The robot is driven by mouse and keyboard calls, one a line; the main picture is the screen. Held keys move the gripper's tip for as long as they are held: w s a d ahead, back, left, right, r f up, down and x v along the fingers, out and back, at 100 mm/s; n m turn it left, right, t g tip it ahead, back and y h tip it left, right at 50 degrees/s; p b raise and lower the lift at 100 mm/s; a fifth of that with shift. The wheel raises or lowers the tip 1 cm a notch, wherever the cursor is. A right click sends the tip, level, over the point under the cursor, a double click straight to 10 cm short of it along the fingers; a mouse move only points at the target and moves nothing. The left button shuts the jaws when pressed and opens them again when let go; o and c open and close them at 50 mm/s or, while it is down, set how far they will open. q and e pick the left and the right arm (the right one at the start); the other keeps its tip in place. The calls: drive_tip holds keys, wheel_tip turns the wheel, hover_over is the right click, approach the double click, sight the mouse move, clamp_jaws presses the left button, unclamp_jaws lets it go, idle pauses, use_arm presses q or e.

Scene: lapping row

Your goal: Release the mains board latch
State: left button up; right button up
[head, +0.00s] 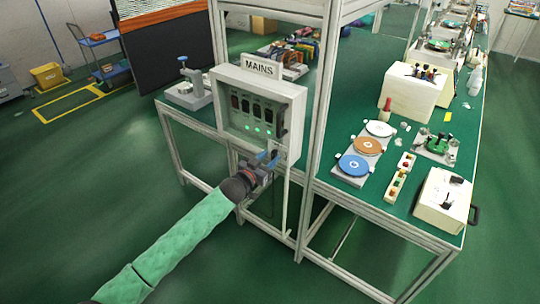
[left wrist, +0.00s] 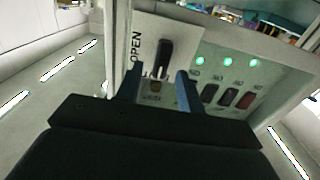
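The mains board (head: 222,82) is a pale grey box with a MAINS sign (head: 259,67), fixed to the bench frame. In the left wrist view, its black latch handle (left wrist: 166,58) stands beside the printed word OPEN (left wrist: 136,47). My left gripper (head: 268,158) is at the lower right of the board in the head view. In the left wrist view, its two fingers (left wrist: 159,88) are apart, with the handle showing between and just beyond their tips. I cannot tell whether they touch it. My right gripper is not in view.
Several dark switches (left wrist: 228,97) and green lights (left wrist: 228,62) sit beside the latch. An upright frame post (head: 318,110) stands right of the board. The green bench (head: 350,205) carries coloured discs (head: 354,166) and boxes. The floor at left is mostly open.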

use_arm(q)
drive_tip(key=shift+w+d, duration=0.3)
drive_tip(key=shift+w, duration=0.15)
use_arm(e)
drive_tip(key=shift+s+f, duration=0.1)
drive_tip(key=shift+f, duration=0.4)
